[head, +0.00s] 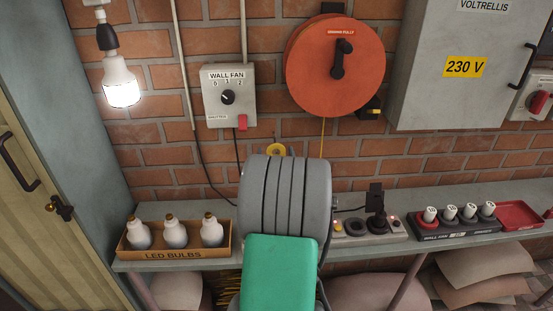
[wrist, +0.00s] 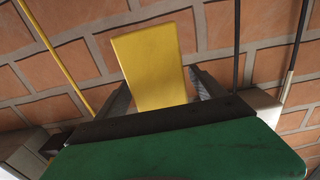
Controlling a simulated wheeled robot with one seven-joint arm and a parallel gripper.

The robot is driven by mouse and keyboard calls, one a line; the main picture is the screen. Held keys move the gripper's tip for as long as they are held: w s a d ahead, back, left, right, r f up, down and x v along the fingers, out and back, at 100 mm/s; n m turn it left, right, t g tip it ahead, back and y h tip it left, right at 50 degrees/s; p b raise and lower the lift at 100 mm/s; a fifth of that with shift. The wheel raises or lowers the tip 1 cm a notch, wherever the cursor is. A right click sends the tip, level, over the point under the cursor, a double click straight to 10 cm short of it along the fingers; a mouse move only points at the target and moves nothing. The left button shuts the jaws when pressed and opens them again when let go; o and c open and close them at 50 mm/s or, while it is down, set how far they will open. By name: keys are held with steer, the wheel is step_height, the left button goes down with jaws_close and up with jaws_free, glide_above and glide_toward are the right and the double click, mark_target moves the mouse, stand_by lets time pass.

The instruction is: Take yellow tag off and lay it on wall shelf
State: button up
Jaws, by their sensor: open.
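The yellow tag (wrist: 155,62) fills the upper middle of the wrist view as a flat, tilted yellow plate. My gripper (wrist: 162,92) is open, with one dark finger to each side of the tag's lower part. I cannot tell whether either finger touches it. In the head view a small yellow piece with a round opening (head: 276,150) shows just above my grey arm; it looks like the top of the tag. My arm hides the gripper and whatever the tag hangs on there. The grey wall shelf (head: 180,263) runs along the brick wall.
On the shelf stand a box of LED bulbs (head: 178,250), a socket panel (head: 370,230), a dark rack (head: 462,229) and a red tray (head: 520,213). An orange reel (head: 310,75) with a yellow cord and a wall fan switch (head: 229,96) are on the wall above.

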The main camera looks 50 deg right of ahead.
steer(key=shift+w, duration=0.1)
steer(key=c, duration=1.4)
steer(key=shift+r, duration=0.25)
steer(key=shift+c, duration=0.2)
steer(key=shift+b, duration=0.35)
steer(key=shift+r+b+v, duration=0.2)
steer(key=shift+b+v, duration=0.65)
steer(key=shift+v, duration=2.1)
